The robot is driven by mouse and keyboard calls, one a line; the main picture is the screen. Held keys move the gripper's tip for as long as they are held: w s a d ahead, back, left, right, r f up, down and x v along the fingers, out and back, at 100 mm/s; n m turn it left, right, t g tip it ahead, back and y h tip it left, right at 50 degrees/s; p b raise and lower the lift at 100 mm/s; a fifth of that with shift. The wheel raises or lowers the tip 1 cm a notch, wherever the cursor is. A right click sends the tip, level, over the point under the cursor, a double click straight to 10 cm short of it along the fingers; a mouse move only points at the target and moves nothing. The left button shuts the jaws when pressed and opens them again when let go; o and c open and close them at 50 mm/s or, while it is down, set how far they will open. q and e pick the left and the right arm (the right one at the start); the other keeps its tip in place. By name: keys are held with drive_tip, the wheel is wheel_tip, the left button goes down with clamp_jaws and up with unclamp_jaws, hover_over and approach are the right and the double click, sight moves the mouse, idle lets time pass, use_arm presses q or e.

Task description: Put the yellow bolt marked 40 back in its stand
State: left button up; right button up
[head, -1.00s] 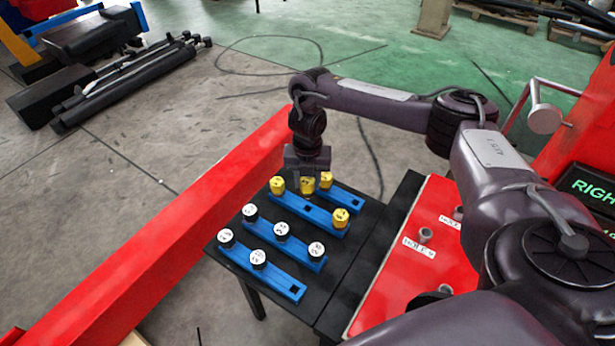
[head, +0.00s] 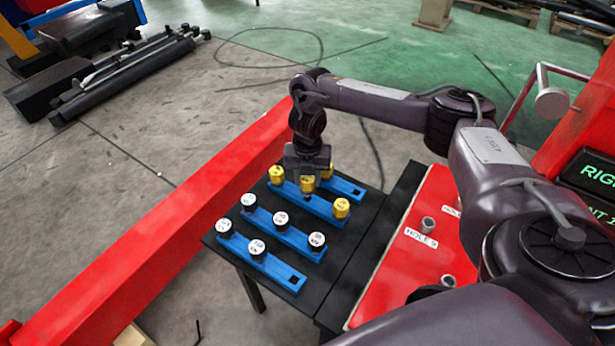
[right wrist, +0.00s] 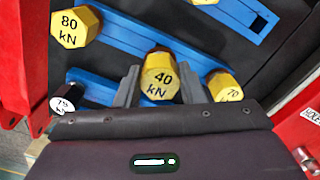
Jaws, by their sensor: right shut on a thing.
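The yellow bolt marked 40 kN (head: 307,184) is held upright in my right gripper (head: 307,178). In the right wrist view, the bolt (right wrist: 160,76) sits between the two grey fingers (right wrist: 160,90), which are shut on it. It is over the middle of a blue stand (head: 318,206), between the yellow 80 kN bolt (right wrist: 76,26) and a yellow bolt marked 70 (right wrist: 225,86). The bolt hides the stand's middle, so I cannot tell whether its shank is in a hole. My left gripper is not in view.
Another blue stand (head: 346,187) behind has a yellow bolt (head: 329,172) and an empty square hole. Two blue stands in front hold several white-topped bolts. All stand on a black table (head: 345,250), between a red beam (head: 180,220) and a red panel (head: 395,285).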

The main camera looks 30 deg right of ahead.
sight(308, 185)
drive_tip(key=shift+f, duration=0.1)
drive_tip(key=shift+f+b, duration=1)
drive_tip(key=shift+f, duration=0.5)
drive_tip(key=o, duration=1.1)
wheel_tip(308, 185, up, 5)
drive_tip(key=p, duration=0.4)
